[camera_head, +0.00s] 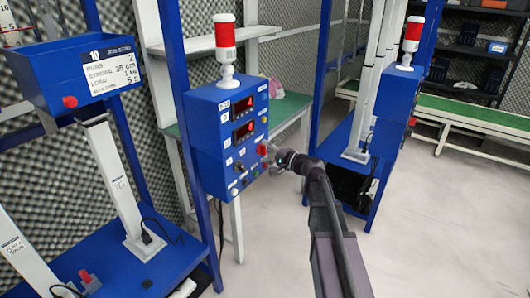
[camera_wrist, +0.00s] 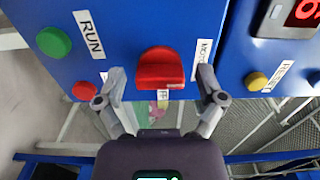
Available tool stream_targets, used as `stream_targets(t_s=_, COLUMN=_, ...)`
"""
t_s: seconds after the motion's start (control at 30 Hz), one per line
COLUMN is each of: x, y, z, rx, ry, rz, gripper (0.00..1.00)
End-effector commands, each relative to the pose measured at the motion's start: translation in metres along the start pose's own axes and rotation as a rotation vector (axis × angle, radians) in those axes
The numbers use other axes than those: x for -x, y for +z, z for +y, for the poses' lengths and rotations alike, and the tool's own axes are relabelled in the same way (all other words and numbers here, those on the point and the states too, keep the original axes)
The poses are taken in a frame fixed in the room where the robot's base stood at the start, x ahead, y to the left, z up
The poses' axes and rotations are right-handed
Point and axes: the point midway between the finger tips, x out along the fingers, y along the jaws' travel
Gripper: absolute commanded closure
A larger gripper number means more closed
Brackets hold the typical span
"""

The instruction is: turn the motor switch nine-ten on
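A red switch knob (camera_wrist: 160,68) sticks out of the blue control box (camera_head: 212,120). My gripper (camera_wrist: 161,80) is open, with one finger on each side of the red knob and a gap on both sides. In the head view my gripper (camera_head: 272,155) is at the right side of the box's front panel, by the red knobs. The contact there is too small to judge.
The wrist view shows a green button (camera_wrist: 54,42), a red button (camera_wrist: 84,91), a yellow button (camera_wrist: 256,81) and a lit display (camera_wrist: 303,12). A red-and-white beacon (camera_head: 226,45) stands on the box. A second blue station (camera_head: 385,135) stands right of my arm. Open floor (camera_head: 450,220) lies right.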

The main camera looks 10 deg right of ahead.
Motion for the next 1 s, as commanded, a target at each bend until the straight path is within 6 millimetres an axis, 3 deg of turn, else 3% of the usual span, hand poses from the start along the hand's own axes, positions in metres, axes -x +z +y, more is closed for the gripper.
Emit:
stream_targets(t_s=0.57, x=0.009, y=0.001, z=0.000, rx=-0.001, ry=0.001, rz=0.001, gripper=0.06)
stream_targets(t_s=1.0, x=0.067, y=0.001, z=0.000, rx=-0.001, ry=0.001, rz=0.003, gripper=0.06)
